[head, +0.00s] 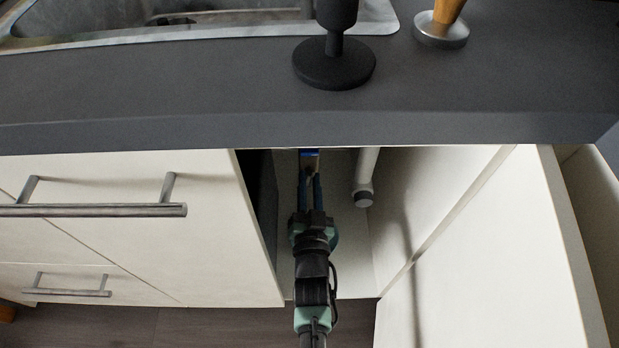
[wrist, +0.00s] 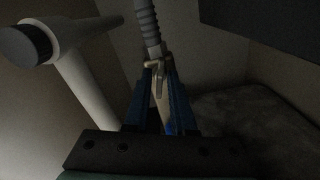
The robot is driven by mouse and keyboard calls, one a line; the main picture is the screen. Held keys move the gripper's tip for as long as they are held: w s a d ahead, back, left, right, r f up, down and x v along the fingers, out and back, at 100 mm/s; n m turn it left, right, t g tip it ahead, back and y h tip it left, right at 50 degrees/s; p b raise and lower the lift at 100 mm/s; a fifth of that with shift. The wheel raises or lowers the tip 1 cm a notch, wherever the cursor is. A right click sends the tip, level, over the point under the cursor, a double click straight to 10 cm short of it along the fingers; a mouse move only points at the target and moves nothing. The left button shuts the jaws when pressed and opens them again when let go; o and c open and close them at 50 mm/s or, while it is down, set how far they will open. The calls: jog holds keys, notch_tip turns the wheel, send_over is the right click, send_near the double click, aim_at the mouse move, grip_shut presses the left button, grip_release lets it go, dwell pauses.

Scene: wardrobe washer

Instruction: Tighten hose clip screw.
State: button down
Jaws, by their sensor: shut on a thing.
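In the wrist view a grey ribbed hose (wrist: 148,28) comes down from the top. A brass-coloured hose clip (wrist: 154,66) sits at its lower end, with its screw tab (wrist: 159,88) pointing toward my gripper. My gripper (wrist: 158,68) has its two long blue fingers closed in on the clip's screw from either side. The exact contact at the tips is dark and small. In the head view my gripper (head: 309,172) reaches into the open cabinet under the worktop, and the worktop edge hides the hose and clip.
A white drain pipe (wrist: 88,85) with a dark end cap (wrist: 25,45) stands left of my fingers in the wrist view. The cabinet's open door (head: 490,260) is at the right, and drawers with bar handles (head: 95,210) are at the left. The worktop (head: 200,95) overhangs above.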

jog(key=m, duration=0.4)
jog(key=shift+m+p, duration=0.4)
jog(key=m, duration=0.5)
jog(key=shift+s+f, duration=0.1)
dwell(0.8)
jog(key=c, duration=1)
grip_release()
jog(key=shift+o, duration=0.2)
